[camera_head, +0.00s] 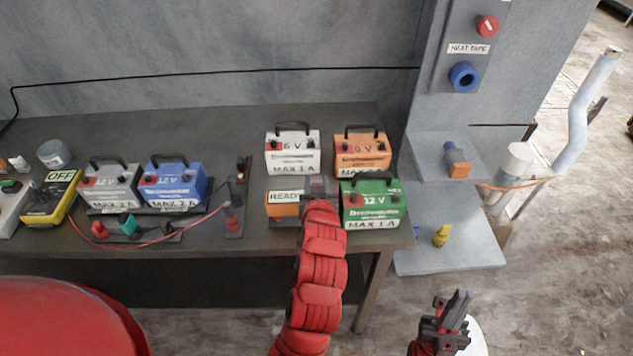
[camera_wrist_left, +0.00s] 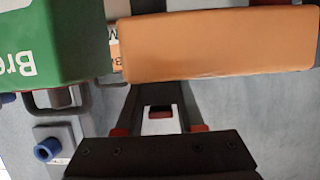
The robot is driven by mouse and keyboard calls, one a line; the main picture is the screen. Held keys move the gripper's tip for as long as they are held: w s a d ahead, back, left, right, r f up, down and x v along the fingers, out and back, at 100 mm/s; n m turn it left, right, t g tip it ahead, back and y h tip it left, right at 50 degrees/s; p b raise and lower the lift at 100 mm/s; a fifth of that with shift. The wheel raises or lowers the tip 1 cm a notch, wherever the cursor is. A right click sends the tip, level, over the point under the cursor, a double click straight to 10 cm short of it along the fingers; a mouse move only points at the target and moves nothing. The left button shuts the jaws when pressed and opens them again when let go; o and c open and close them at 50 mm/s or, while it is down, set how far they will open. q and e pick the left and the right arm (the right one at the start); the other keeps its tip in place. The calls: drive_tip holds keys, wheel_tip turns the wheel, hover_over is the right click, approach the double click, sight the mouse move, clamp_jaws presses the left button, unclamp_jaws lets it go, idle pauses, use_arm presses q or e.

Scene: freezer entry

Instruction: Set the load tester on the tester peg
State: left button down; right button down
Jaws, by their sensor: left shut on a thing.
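The fingers also show below the orange block in the left wrist view (camera_wrist_left: 160,105). No peg is plainly marked as the tester peg. My right gripper (camera_head: 455,305) is at lower right, away from the table; its opening is unclear.
The green battery (camera_head: 371,208) stands close right of my left gripper. White (camera_head: 292,160) and orange (camera_head: 361,160) batteries stand behind. Grey (camera_head: 110,190) and blue (camera_head: 175,185) batteries and a yellow meter (camera_head: 50,205) are at left. A grey shelf unit (camera_head: 465,255) stands at right.

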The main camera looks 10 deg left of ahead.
use_arm(q)
drive_tip(key=shift+f+b, duration=0.55)
drive_tip(key=shift+f, duration=0.1)
drive_tip(key=shift+c, duration=2.2)
unclamp_jaws()
drive_tip(key=shift+s+f, duration=0.1)
drive_tip(key=shift+s+d, duration=0.2)
drive_tip(key=shift+s, duration=0.05)
drive_tip(key=v, duration=0.3)
drive_tip(key=shift+r, duration=0.3)
drive_tip(key=p+v, duration=1.3)
drive_tip(key=shift+s, duration=0.3)
drive_tip(key=shift+f, duration=0.1)
